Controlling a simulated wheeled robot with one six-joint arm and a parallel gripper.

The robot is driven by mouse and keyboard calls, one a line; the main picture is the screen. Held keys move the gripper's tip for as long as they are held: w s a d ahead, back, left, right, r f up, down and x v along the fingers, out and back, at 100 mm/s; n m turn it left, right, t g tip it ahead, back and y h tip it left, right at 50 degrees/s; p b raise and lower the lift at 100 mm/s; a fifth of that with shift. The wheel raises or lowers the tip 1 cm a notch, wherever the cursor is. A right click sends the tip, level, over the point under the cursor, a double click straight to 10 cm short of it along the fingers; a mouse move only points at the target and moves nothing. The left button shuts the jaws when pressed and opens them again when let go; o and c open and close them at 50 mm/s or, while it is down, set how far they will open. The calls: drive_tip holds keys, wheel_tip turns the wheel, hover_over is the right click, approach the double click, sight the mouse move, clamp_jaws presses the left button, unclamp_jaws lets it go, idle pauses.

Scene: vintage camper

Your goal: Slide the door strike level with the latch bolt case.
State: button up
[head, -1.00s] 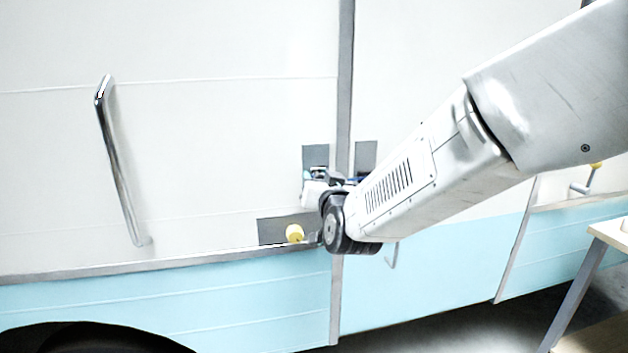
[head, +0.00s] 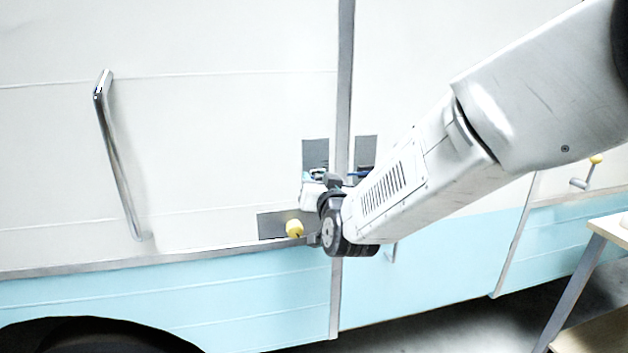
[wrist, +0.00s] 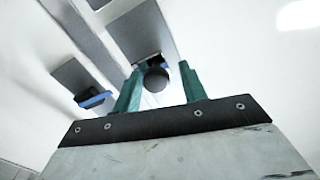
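My gripper (wrist: 160,88) has two green fingers. They stand on either side of a dark round knob (wrist: 156,79), with a gap at the right finger, so it looks open around the knob. The knob is in front of a grey plate (wrist: 133,22), which in the head view is the plate (head: 315,152) left of the door seam. A dark block with a blue stripe (wrist: 94,101) sits on the other grey plate (wrist: 72,72), across the seam; in the head view it shows as a blue bit (head: 357,173). I cannot tell for certain which is strike and which is latch bolt case.
A yellow knob (head: 294,228) sits on a lower grey plate (head: 268,226), close to my wrist. A chrome grab handle (head: 118,160) is at the left. A vertical seam strip (head: 346,60) divides the panels. A table (head: 612,229) stands at the right.

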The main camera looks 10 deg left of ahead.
drive_tip(key=shift+s+d, duration=0.1)
drive_tip(key=v, duration=0.7)
drive_tip(key=shift+s, duration=0.25)
drive_tip(key=shift+d, duration=0.1)
